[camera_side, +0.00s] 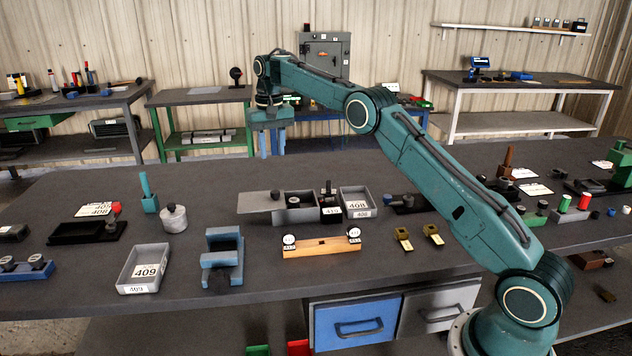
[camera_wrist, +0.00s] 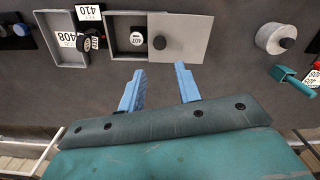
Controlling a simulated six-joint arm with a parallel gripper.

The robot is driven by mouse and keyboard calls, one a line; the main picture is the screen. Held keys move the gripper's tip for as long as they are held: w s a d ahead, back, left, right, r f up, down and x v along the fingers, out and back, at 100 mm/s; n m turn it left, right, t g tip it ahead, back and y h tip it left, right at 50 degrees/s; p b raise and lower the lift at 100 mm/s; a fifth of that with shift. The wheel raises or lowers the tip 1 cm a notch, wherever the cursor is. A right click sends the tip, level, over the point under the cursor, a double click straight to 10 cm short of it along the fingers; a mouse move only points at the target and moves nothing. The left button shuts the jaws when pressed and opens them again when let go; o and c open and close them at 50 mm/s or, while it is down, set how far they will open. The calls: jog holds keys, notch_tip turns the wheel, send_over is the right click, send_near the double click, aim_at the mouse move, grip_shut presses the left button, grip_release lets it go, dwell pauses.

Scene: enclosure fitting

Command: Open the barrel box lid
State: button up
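The barrel box (camera_side: 314,214) is a grey open-topped box on the table. Its flat grey lid (camera_side: 256,204) lies to its left in the side view, with the box's dark interior uncovered.
A grey tray marked 408 (camera_side: 370,205) and a black holder marked 410 (camera_side: 331,214) stand right of the box. A round grey pot (camera_side: 173,221) stands to the left. A wooden bar (camera_side: 322,248) and blue block (camera_side: 222,277) lie in front.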

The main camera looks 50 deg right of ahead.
jog(key=shift+r, duration=0.95)
jog(key=shift+r, duration=0.1)
jog(key=s+a+r+n+t, duration=0.2)
jog(key=s+a+r, duration=0.3)
jog(key=s+r, duration=0.4)
jog(key=s+a+r+n+t, duration=0.1)
jog(key=s+a+r, duration=0.4)
jog(key=s, duration=0.6)
jog(key=s+a+f+n+t, duration=0.1)
jog(key=s+f, duration=0.3)
jog(key=s, duration=0.8)
jog(key=s+a+f+n+t, duration=0.1)
jog(key=s+f, duration=0.4)
jog(key=s, duration=0.7)
jog(key=shift+a+f+n+t, duration=0.15)
jog(key=shift+a+n+t, duration=0.25)
jog(key=shift+a, duration=0.45)
